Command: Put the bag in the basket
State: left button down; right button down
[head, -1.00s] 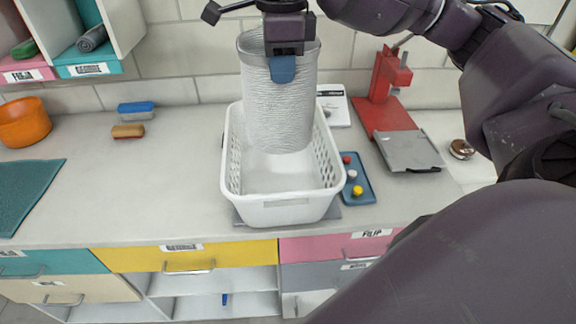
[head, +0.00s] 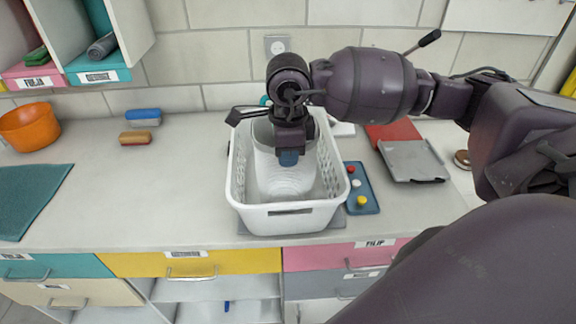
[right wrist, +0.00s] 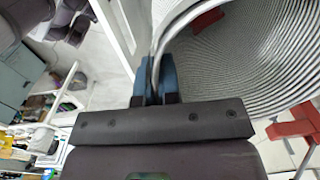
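The bag is a tall, pale grey woven cylinder (head: 283,178) standing inside the white plastic basket (head: 290,217) on the counter. My right gripper (head: 288,158) is at the near side of the bag's rim, over the basket. In the right wrist view its blue fingers (right wrist: 155,82) are closed on the bag's rim, and the bag's ribbed wall (right wrist: 235,60) opens to the right. Whether the bag's bottom touches the basket floor is hard to tell. My left gripper is not in view.
A blue tray with coloured round pieces (head: 361,190) lies right of the basket. A grey metal plate (head: 411,160) on a red stand is farther right. An orange bowl (head: 27,126), brushes (head: 136,138) and a teal mat (head: 28,198) lie left. The counter between is clear.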

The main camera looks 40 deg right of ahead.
aim_at(288, 169)
notch_tip(288, 169, down, 3)
jog(key=shift+f, duration=0.35)
jog(key=shift+f, duration=0.1)
jog(key=c, duration=1.3)
grip_release()
jog(key=shift+c, duration=0.2)
jog(key=shift+r, duration=0.3)
notch_tip(288, 169, up, 12)
jog(key=b, duration=0.1)
jog(key=shift+s, duration=0.2)
